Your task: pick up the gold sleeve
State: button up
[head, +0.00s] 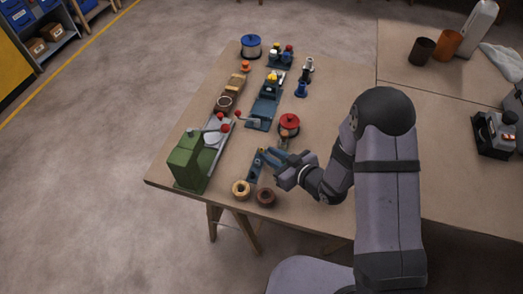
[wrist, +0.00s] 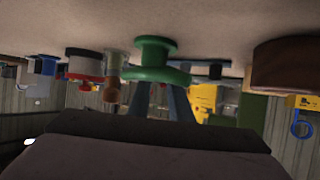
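A pale gold, ring-shaped sleeve (head: 241,188) stands near the front edge of the bench, beside a dark brown ring (head: 266,197). My gripper (head: 259,163) is low over the bench, up and right of the gold sleeve and apart from it. Its two blue fingers are spread with a gap between them. In the wrist view, which is upside down, a green flanged piece (wrist: 155,60) stands at or just past the fingertips (wrist: 160,91); I cannot tell whether they touch it. The gold sleeve cannot be made out in the wrist view.
A green machine (head: 191,161) with red knobs stands left of my gripper. A red-topped pot (head: 289,124) is just behind it. Several small parts and blue fixtures line the bench farther back.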

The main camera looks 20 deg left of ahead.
aim_at(262, 150)
jog(key=shift+x, duration=1.65)
grip_shut()
jog(key=shift+r, duration=0.1)
notch_tip(262, 150, up, 10)
